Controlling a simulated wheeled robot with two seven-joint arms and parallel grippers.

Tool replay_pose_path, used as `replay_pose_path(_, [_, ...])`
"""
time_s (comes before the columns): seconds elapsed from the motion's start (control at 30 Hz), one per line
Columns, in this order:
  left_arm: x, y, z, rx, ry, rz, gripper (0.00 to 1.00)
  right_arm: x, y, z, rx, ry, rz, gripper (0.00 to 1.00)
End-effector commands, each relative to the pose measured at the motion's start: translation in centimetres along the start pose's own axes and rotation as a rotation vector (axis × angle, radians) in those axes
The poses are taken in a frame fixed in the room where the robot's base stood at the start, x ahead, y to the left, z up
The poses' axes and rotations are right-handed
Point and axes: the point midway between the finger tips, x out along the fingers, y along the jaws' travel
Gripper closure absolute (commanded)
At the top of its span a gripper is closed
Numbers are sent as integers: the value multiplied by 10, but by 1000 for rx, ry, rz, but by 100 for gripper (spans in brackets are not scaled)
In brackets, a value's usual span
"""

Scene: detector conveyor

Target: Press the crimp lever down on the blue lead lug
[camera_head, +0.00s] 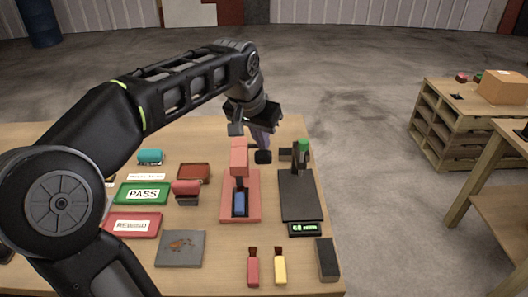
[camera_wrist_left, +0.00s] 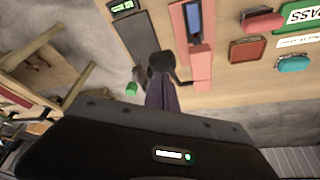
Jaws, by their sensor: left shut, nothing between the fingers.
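The pink-red crimp press (camera_head: 254,212) stands near the middle of the table, with its raised lever block (camera_head: 239,158) at the far end. The blue lead lug (camera_head: 239,204) lies on the press base, on the near side of the lever. In the left wrist view the press (camera_wrist_left: 201,68) and blue lug (camera_wrist_left: 193,18) appear right of the fingers. My left gripper (camera_head: 261,138) is shut and empty, beyond and slightly right of the lever, apart from it. Its fingers also show in the left wrist view (camera_wrist_left: 160,95). My right gripper is out of view.
A dark scale (camera_head: 300,188) with a green-topped post stands right of the press. Red and yellow pieces (camera_head: 280,268) lie in front. A green PASS tray (camera_head: 142,194), red tray (camera_head: 131,226) and grey plate (camera_head: 180,249) are left.

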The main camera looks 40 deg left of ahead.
Motion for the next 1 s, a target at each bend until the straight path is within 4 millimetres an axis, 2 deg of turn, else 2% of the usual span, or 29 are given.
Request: replay_pose_path(1.0, [50,-1,20,-1,1,-3,100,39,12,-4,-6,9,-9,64])
